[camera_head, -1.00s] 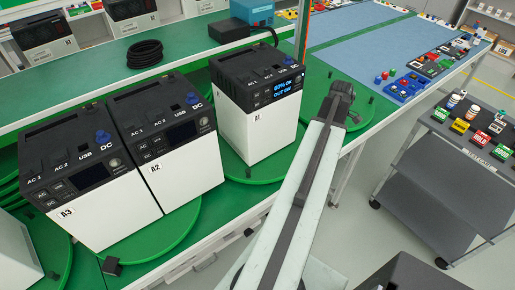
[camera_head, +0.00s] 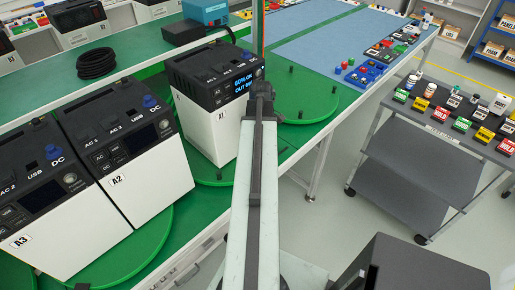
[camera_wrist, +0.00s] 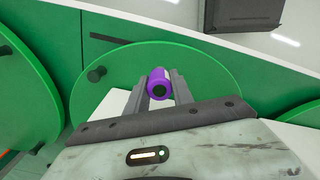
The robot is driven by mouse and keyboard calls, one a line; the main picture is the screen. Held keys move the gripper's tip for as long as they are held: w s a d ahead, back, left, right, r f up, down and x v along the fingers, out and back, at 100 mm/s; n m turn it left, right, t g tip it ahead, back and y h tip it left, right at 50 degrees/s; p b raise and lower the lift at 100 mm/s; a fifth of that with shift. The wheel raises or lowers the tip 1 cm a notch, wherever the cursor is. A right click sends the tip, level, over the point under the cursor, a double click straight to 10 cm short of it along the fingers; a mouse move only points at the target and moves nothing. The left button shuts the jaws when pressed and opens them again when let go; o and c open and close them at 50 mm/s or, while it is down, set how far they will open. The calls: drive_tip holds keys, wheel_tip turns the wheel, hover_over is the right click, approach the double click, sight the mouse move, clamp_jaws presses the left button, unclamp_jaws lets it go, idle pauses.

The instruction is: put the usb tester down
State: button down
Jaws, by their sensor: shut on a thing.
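My gripper (camera_wrist: 160,86) is shut on a small purple cylinder with a dark round end, which I take to be the usb tester (camera_wrist: 158,76). In the wrist view it sits between the two grey fingers, above a green turntable disc (camera_wrist: 205,75). In the head view my gripper (camera_head: 262,92) is in front of the right edge of power station A1 (camera_head: 190,108); the tester cannot be made out there. A1's screen reads "60% OK". Stations A2 (camera_head: 145,190) and A3 (camera_head: 75,235) stand to the left, each with a blue plug on top.
An empty green turntable (camera_head: 305,95) lies right of A1, with dark pegs around its rim. A blue mat (camera_head: 300,45) and blue tray (camera_head: 362,75) are beyond. A grey cart (camera_head: 425,150) with labelled blocks stands at the right. A black cable coil (camera_head: 97,63) lies on the back shelf.

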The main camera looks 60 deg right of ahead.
drive_tip(key=shift+w+a, duration=0.15)
drive_tip(key=shift+w, duration=0.3)
wheel_tip(320, 180, down, 4)
drive_tip(key=b, duration=0.4)
drive_tip(key=shift+w+f, duration=0.1)
drive_tip(key=shift+w, duration=0.05)
drive_tip(key=shift+r, duration=0.3)
drive_tip(key=shift+f, duration=0.25)
drive_tip(key=c, duration=1.1)
unclamp_jaws()
drive_tip(key=shift+r, duration=0.1)
wheel_tip(320, 180, up, 13)
drive_tip(key=p, duration=1.2)
drive_tip(key=shift+f+p, duration=0.2)
drive_tip(key=shift+p, duration=0.15)
drive_tip(key=shift+f, duration=0.1)
